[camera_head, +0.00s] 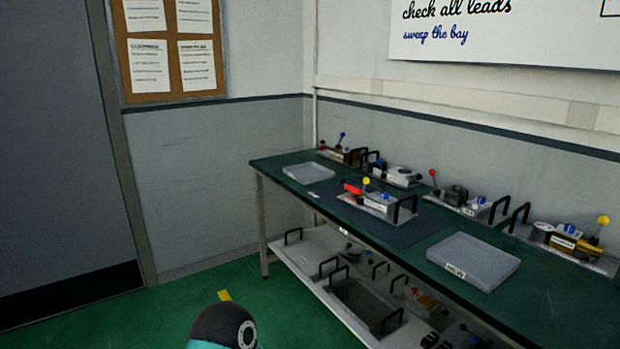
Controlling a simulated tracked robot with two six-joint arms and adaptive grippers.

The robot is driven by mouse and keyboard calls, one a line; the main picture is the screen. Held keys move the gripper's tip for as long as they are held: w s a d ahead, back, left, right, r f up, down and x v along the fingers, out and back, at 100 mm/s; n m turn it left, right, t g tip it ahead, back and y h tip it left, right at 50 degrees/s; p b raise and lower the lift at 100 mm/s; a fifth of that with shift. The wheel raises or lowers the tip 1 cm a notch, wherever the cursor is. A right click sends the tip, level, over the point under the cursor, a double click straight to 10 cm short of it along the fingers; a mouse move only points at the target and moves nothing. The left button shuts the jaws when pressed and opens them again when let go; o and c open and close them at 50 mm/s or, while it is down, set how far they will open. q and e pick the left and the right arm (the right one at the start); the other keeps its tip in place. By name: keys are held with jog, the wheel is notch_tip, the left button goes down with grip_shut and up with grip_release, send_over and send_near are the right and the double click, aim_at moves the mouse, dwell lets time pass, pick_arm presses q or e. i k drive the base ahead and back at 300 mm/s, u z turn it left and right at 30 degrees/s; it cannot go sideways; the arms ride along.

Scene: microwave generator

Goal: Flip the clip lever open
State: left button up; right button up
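Several device units with ball-tipped levers stand on a green-topped workbench (575,300). The nearest unit (380,203) sits on a dark mat and has a yellow-knobbed lever (366,182), a red part and a black handle. Units along the back carry a blue-knobbed lever (342,135), a red-knobbed lever (433,174) and, at the far right, a yellow-knobbed lever (602,221). I cannot tell which of these is the clip lever, or whether it is open. Neither of my grippers is in view. A dark rounded part with teal at the bottom edge looks like my own arm.
A clear tray (308,173) lies at the bench's far left end, and a larger labelled tray (474,258) at the right. The lower shelf (300,262) holds handled trays and more units. Green floor is free left of the bench. A grey door (55,150) stands at left.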

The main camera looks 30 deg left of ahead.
aim_at(366, 180)
jog(key=z, duration=0.85)
jog(key=i, duration=0.2)
jog(key=u, duration=3.3)
jog(key=i, duration=0.1)
jog(key=u, duration=0.25)
jog(key=i, duration=2.55)
jog(key=z, duration=0.1)
